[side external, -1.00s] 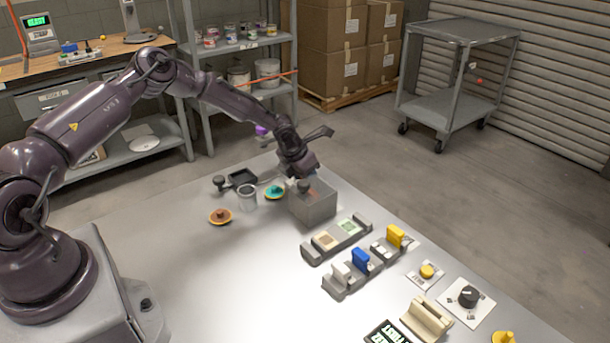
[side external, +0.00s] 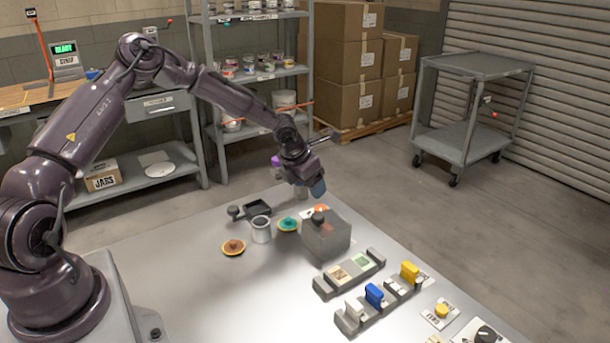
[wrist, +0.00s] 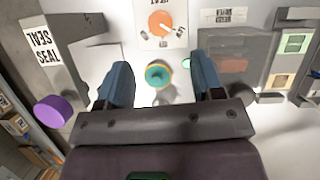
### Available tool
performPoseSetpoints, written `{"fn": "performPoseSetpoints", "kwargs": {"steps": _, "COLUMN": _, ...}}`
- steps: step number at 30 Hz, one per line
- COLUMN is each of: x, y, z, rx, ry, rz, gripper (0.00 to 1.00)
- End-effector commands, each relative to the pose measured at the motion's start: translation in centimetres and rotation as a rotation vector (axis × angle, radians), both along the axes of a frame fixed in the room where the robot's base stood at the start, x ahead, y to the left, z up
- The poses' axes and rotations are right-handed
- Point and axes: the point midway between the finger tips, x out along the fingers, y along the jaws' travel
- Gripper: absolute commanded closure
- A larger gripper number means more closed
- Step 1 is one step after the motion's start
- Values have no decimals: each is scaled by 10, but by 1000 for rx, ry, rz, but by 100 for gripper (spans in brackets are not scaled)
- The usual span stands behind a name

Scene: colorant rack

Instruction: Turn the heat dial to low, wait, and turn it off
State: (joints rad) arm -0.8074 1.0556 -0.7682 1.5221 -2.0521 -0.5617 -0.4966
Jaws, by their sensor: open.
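An orange dial (wrist: 161,23) on a white labelled plate (wrist: 143,39) is at the top of the wrist view. Its pointer is hard to read, and so are the small labels. In the side view its orange top (side external: 321,208) shows just behind the grey box. My gripper (wrist: 161,63) is open and empty, with its blue fingers apart. In the side view it (side external: 317,188) hangs in the air above the dial area, touching nothing that I can see. A black dial (side external: 486,334) on a white plate is cut off at the lower right edge.
The grey box (side external: 327,238) stands close to the orange dial. A teal knob-like piece (wrist: 158,74) shows between my fingers in the wrist view. A cup (side external: 261,230) and an orange-brown dish (side external: 233,247) stand nearby. The table's left front is clear.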

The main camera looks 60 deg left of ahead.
Motion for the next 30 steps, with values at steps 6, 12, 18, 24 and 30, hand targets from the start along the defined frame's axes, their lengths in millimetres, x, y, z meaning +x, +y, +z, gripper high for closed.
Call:
{"fn": "performPoseSetpoints", "kwargs": {"steps": 6, "x": -11, "y": -1, "z": 27, "rx": 1, "ry": -1, "rz": 0, "gripper": 39}}
{"fn": "performPoseSetpoints", "kwargs": {"steps": 12, "x": -14, "y": -1, "z": 32, "rx": 0, "ry": 1, "rz": 0, "gripper": 39}}
{"fn": "performPoseSetpoints", "kwargs": {"steps": 18, "x": -14, "y": -1, "z": 31, "rx": -1, "ry": 1, "rz": 2, "gripper": 39}}
{"fn": "performPoseSetpoints", "kwargs": {"steps": 24, "x": -11, "y": 16, "z": 26, "rx": -67, "ry": 1, "rz": -32, "gripper": 39}}
{"fn": "performPoseSetpoints", "kwargs": {"steps": 30, "x": -6, "y": 19, "z": 32, "rx": -42, "ry": -2, "rz": -271, "gripper": 39}}
